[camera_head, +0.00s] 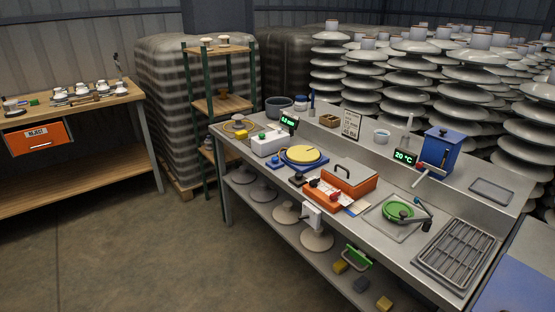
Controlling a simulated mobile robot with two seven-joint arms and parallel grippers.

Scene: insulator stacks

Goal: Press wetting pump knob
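I cannot tell for sure which item is the wetting pump. A blue box (439,149) with a small knob on top and a light-coloured bar at its front stands at the back right of the steel bench (395,250). A small black knob (297,179) sits in front of the yellow disc (303,155). A white device (270,143) with a green button is left of the disc. Neither of my grippers is in view, and nothing touches these items.
An orange box (340,187) with a black handle, a green round piece (397,210) and a dark slotted rack (457,254) crowd the bench. A wooden table (75,105) stands at left. Stacked insulators (410,70) rise behind. The floor (130,240) at left is clear.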

